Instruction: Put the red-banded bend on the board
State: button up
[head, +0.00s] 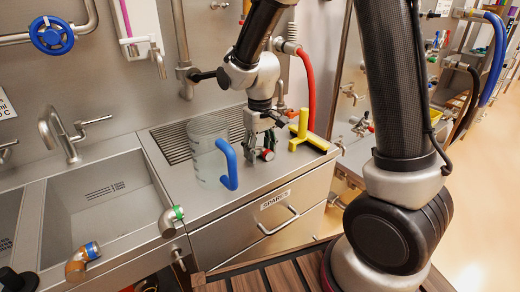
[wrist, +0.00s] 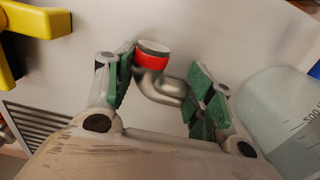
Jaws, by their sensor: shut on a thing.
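The red-banded bend is a short curved metal pipe piece with a red band and pale open end; it shows in the wrist view (wrist: 152,61) and partly in the head view (head: 267,155). My gripper (head: 262,143) is shut on it, with green finger pads on either side in the wrist view (wrist: 163,87). The bend is at or just above the steel counter (head: 200,205); I cannot tell if it touches. The fingers hide part of it. A slatted wooden board (head: 270,277) lies at the bottom of the head view, below the drawer front.
A clear jug (head: 204,160) with a blue handle stands close left of my gripper. A yellow tool (head: 310,140) lies close right. A green-banded bend (head: 170,220) and a blue-banded bend (head: 82,261) are at the sink's front edge. A red hose (head: 308,85) hangs behind.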

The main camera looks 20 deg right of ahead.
aim_at(260, 149)
jog(key=o, duration=1.2)
notch_tip(260, 149, up, 12)
jog(key=s+d+r+m+t, duration=0.1)
jog(key=s+d+r, duration=0.1)
jog(key=s+d, duration=0.3)
jog(key=s+d+r+m+t, duration=0.1)
jog(key=s+d+r+t, duration=0.1)
jog(key=s+d, duration=0.3)
jog(key=s+d+r+m+t, duration=0.1)
jog(key=s+d+r, duration=0.2)
jog(key=s+d, duration=0.3)
jog(key=shift+s+m, duration=0.3)
jog(key=shift+s, duration=2)
